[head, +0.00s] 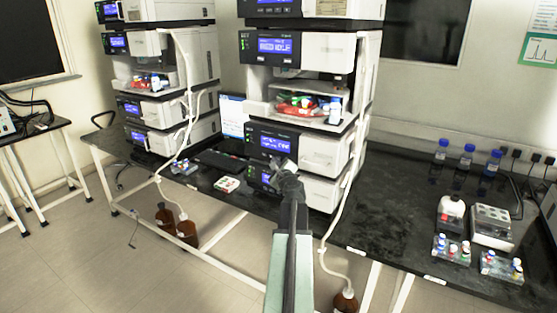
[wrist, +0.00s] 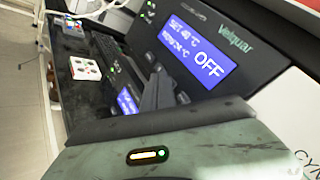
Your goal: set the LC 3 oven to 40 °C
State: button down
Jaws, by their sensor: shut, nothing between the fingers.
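An oven panel (wrist: 245,75) marked Velquar fills much of the wrist view. Its blue display (wrist: 197,50) appears to read SET 40 °C, with a lower value near 24 °C and a large OFF. In the head view this seems to be the module with the display (head: 275,143) in the right stack. I cannot read an LC 3 label. My gripper (head: 285,165) is shut and empty in front of that stack. In the wrist view its fingertips (wrist: 158,90) are just below the display and hide part of the panel; whether they touch it I cannot tell.
Another module's display (wrist: 127,100) is lower in the stack. A small white rack (head: 227,184) and a keyboard (head: 220,160) lie left of the stack. A white tube (head: 345,190) hangs down its right side. A second stack (head: 160,80) stands left.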

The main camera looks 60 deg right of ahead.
jog(key=shift+a, duration=0.5)
jog(key=shift+a, duration=0.1)
jog(key=a, duration=0.4)
jog(key=shift+a, duration=0.4)
dwell(0.4)
